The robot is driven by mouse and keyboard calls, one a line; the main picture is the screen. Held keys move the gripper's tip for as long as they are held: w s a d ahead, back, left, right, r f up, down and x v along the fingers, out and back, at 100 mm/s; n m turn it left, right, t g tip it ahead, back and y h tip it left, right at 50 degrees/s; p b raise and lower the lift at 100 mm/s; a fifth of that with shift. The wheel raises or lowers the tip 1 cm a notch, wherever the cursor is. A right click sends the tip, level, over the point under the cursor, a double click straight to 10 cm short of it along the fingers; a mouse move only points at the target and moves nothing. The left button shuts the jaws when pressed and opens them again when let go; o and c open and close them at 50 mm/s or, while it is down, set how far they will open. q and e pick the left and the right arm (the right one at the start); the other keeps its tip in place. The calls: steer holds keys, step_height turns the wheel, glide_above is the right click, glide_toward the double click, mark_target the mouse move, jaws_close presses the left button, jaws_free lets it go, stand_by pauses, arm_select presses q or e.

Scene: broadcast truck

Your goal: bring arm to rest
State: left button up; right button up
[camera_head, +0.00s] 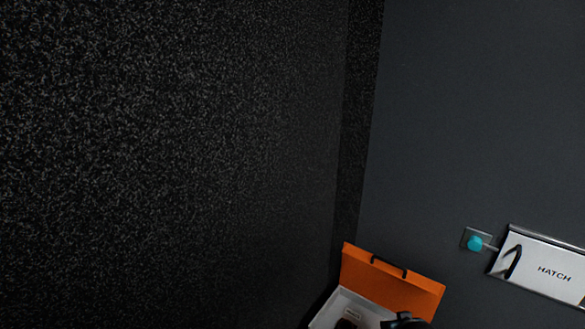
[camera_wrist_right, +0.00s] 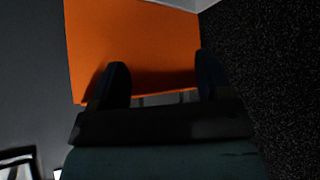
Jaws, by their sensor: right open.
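My right gripper (camera_wrist_right: 163,78) is open in the right wrist view, its two dark fingers apart with nothing between them. Beyond the fingers is the orange lid (camera_wrist_right: 130,40) of a case; I cannot tell the distance. In the head view the orange lid (camera_head: 385,283) stands raised at the bottom, with a dark handle on its top edge. A dark shape in front of its lower right part may be my right gripper. My left gripper is in neither view.
The pale case body (camera_head: 358,306) is cut off by the bottom edge, with a dark item inside. A white HATCH panel (camera_head: 543,270) and a teal knob (camera_head: 475,243) are on the grey surface at right. A speckled black surface (camera_head: 170,150) fills the left.

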steer(key=s+a+r+n+t+y+b, duration=0.1)
steer(key=s+a+r+t+y, duration=0.2)
steer(key=s+a+r, duration=0.5)
steer(key=s+a+r+n+t+y+b, duration=0.1)
steer(key=s+a+r+t+y, duration=0.25)
steer(key=s+r, duration=0.75)
steer(key=s+a+r+t+y+b, duration=0.1)
steer(key=s+a+r+t+y, duration=0.2)
steer(key=s+a+r, duration=0.65)
arm_select(q)
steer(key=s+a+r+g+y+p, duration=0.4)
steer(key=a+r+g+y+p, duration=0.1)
steer(key=p, duration=3.2)
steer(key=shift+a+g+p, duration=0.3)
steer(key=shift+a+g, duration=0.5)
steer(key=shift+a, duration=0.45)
arm_select(e)
steer(key=s+d+r+g+h, duration=0.1)
steer(key=d+r+g+h, duration=0.5)
steer(key=d+r, duration=0.3)
steer(key=shift+d+r+g, duration=0.25)
steer(key=shift+d+g, duration=0.1)
steer(key=shift+d, duration=0.55)
steer(key=shift+s, duration=0.1)
